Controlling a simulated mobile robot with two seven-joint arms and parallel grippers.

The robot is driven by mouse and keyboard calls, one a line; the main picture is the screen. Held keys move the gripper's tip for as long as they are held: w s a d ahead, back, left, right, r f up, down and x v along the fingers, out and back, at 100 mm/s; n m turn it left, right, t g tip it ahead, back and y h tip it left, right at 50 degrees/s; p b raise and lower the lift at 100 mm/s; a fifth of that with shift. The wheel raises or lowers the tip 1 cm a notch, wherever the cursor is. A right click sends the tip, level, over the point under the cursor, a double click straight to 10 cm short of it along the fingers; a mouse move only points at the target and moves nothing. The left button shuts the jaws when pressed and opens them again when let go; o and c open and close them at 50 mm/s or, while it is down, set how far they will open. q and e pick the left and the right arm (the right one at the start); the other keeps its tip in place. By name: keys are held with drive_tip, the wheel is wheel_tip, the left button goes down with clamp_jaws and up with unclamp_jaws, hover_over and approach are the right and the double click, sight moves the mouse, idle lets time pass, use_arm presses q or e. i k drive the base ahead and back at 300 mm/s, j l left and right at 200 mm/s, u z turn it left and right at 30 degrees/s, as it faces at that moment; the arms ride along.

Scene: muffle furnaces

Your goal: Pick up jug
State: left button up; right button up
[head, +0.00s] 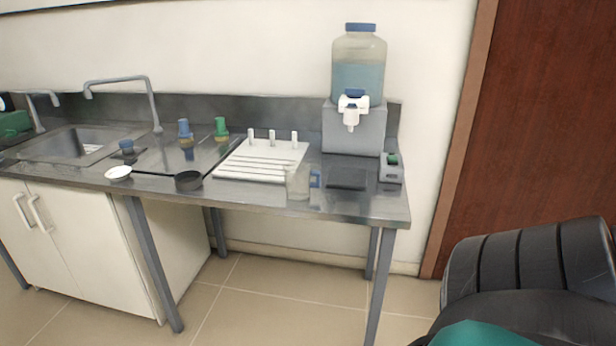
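Neither gripper shows in the head view. Part of my arm shows at the bottom right, well away from the jug.
A water dispenser (358,75) sits on a grey stand (353,130) behind the jug. A white rack (262,160), dark plate (347,177), grey device (391,168), black dish (188,181) and white dish (118,172) are nearby. A sink (75,145) is at left.

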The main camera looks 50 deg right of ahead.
sight(298, 175)
drive_tip(key=k+l, duration=0.1)
drive_tip(key=l, duration=1.05)
drive_tip(key=k+l, duration=0.1)
drive_tip(key=l, duration=2.2)
drive_tip(key=k+l, duration=0.15)
drive_tip(key=l, duration=0.95)
